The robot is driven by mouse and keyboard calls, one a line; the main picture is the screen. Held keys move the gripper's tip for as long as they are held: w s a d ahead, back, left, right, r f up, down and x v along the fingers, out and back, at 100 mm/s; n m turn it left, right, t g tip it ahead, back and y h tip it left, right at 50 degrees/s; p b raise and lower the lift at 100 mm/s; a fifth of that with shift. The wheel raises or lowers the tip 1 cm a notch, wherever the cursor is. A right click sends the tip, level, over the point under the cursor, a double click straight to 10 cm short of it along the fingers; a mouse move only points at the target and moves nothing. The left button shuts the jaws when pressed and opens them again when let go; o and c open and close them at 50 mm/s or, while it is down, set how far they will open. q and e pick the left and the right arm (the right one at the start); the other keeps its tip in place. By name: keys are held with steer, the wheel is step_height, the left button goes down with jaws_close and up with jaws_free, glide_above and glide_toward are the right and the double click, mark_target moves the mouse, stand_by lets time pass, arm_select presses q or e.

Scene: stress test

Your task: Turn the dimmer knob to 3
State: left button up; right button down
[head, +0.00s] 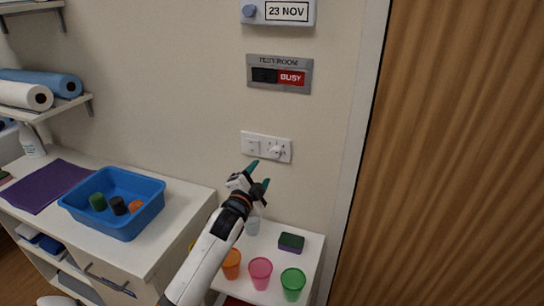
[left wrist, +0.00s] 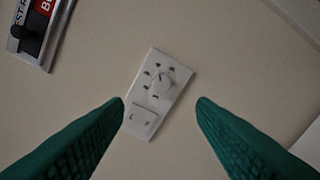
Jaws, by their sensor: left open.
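The dimmer knob (head: 275,151) is a small white round knob on the right part of a white wall plate (head: 253,146). In the left wrist view the knob (left wrist: 162,83) sits at the upper part of the tilted plate (left wrist: 152,108), with several small dark marks around it, too small to read. A flat switch (left wrist: 142,122) shares the plate. My left gripper (head: 260,176) is just below the plate in the head view. Its green fingers are open and empty, and in the wrist view they frame the plate without touching the knob. My right gripper is not in view.
Below are colored cups (head: 260,272) and a sponge (head: 291,242) on a low white table. A blue bin (head: 75,205) stands left. A wooden door (head: 460,150) is right.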

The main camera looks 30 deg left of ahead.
mark_target(274, 154)
arm_select(q)
steer(key=p+x, duration=0.1)
steer(key=x, duration=0.9)
steer(key=shift+w+p, duration=0.4)
steer(key=c, duration=1)
steer(key=shift+o, duration=0.2)
steer(key=shift+n, duration=0.3)
steer(key=n, duration=0.9)
steer(key=shift+f, duration=0.1)
steer(key=shift+d+n, duration=0.1)
steer(key=shift+n, duration=0.2)
